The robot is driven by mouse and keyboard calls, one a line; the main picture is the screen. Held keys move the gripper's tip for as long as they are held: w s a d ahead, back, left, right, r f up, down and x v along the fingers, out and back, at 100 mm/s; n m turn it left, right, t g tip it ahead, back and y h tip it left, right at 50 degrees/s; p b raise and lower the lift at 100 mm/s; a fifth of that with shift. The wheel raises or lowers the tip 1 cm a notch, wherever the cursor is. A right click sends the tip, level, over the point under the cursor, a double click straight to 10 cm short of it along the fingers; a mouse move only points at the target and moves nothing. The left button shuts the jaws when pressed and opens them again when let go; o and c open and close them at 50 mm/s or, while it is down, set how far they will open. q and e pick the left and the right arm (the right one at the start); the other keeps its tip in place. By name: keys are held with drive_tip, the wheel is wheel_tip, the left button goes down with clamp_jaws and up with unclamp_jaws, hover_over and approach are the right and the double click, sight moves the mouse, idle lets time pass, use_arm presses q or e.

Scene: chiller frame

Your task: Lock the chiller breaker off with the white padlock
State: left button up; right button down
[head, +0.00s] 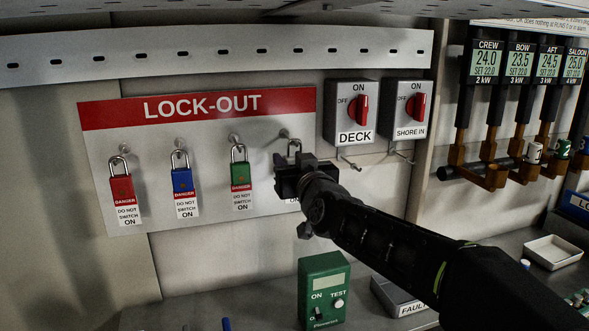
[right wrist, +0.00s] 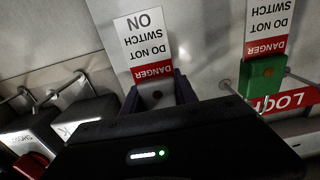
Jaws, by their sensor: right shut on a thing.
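The lock-out board (head: 160,222) carries a row of padlocks on pegs. My right gripper (head: 289,174) is at the rightmost one, shut on that padlock's body. In the right wrist view, the jaws (right wrist: 157,94) flank the body below a danger tag (right wrist: 145,42). I see no switch labelled chiller. My left gripper is not in view.
Red (head: 121,188), blue (head: 182,181) and green (head: 240,174) padlocks hang to the left. Right of the board are the DECK switch (head: 341,122) and SHORE IN switch (head: 401,124), with hooks beneath. A green tester (head: 322,268) stands below. A white tray (head: 553,252) is at right.

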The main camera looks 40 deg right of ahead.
drive_tip(key=shift+r, duration=0.1)
idle(0.3)
drive_tip(key=r+b+v, duration=0.1)
drive_tip(key=b+v, duration=0.2)
drive_tip(key=v, duration=1.5)
drive_tip(key=shift+r, duration=0.1)
idle(1.4)
